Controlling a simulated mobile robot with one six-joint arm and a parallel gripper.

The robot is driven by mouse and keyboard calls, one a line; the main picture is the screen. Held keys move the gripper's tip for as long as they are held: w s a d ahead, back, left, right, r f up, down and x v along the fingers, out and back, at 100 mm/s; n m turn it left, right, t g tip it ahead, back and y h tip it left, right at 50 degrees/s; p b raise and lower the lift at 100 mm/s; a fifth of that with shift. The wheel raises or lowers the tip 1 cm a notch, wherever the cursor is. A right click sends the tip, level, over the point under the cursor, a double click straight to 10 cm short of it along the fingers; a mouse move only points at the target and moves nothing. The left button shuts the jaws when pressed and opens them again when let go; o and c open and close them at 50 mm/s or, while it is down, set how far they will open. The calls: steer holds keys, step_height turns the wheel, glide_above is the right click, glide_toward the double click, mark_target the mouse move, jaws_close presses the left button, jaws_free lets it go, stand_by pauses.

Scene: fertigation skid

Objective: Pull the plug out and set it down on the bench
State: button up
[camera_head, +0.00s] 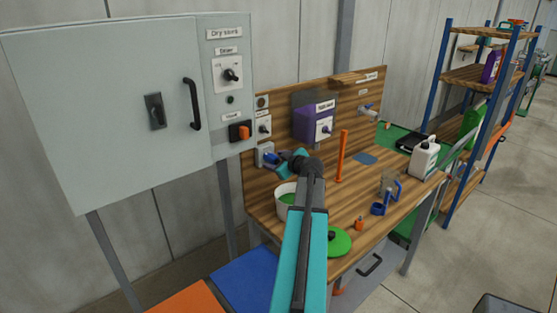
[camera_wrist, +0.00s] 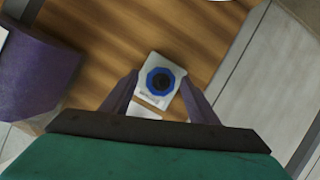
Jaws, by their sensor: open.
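The blue plug (camera_head: 271,157) sits in a light grey socket box (camera_head: 262,149) low on the left of the wooden back panel. In the wrist view the plug (camera_wrist: 160,79) shows end-on as a blue ring with a dark middle, on the pale face of the box (camera_wrist: 145,66). My gripper (camera_head: 280,160) is just in front of the socket, partly covering it in the head view. In the wrist view my gripper (camera_wrist: 159,77) is open, with one finger on each side of the plug. I cannot tell how far the fingertips are from it.
The wooden bench (camera_head: 335,213) carries a white pot (camera_head: 285,198), a green lid (camera_head: 339,242), a blue-handled jug (camera_head: 389,186), a white canister (camera_head: 424,160) and an upright orange bar (camera_head: 342,156). A grey cabinet (camera_head: 105,100) stands left of the socket.

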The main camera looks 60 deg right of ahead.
steer(key=shift+w, duration=0.15)
steer(key=c, duration=1.3)
steer(key=shift+o, duration=0.2)
steer(key=shift+f, duration=0.1)
steer(key=shift+s+a+b, duration=0.1)
steer(key=shift+s+b, duration=0.3)
steer(key=shift+b, duration=0.1)
steer(key=shift+s+a+b, duration=0.1)
steer(key=shift+s+b, duration=0.25)
steer(key=shift+s+a+b, duration=0.2)
steer(key=shift+s+b, duration=0.3)
steer(key=shift+s, duration=0.05)
steer(key=shift+s+a+b, duration=0.15)
steer(key=shift+s+b, duration=0.35)
